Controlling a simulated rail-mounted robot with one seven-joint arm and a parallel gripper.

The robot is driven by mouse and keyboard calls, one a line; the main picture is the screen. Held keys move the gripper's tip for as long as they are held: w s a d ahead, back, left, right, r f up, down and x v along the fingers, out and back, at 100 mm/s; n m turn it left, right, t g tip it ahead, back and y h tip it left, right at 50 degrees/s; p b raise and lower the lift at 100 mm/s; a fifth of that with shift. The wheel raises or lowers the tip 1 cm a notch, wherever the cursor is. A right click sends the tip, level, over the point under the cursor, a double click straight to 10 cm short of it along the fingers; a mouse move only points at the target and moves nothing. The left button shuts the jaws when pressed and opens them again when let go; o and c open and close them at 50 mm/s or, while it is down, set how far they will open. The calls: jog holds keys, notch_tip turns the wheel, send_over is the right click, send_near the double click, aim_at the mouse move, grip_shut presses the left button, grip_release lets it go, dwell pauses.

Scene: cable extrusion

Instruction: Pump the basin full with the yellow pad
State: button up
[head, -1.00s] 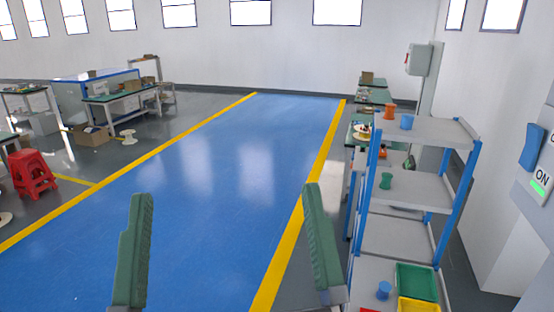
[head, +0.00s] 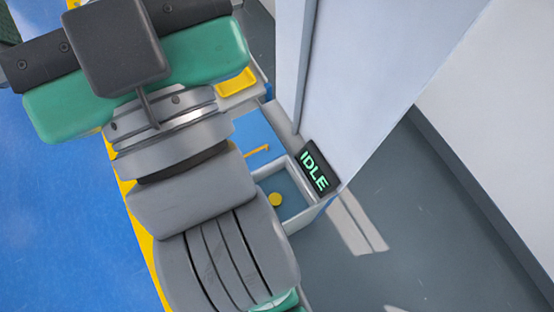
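A small basin (head: 317,211) with a pale rim and a blue inside is right of centre in the head view. A round yellow disc, which looks like the yellow pad (head: 275,199), shows within the rim. A thin yellow spout-like piece (head: 258,150) lies on the blue surface just behind. My gripper (head: 135,75) is at the upper left, seen from its back, with green parts on both sides. It is apart from the disc in the picture. Its fingertips are not clearly visible, so I cannot tell whether it is open. My arm hides the basin's left side.
A dark display reading "IDLE" (head: 314,172) sits at the basin's right back corner, by a tall pale panel (head: 365,65). Grey floor (head: 420,240) is clear at right, blue floor (head: 50,220) at left.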

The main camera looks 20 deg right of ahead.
grip_shut()
dwell(0.4)
dwell(1.3)
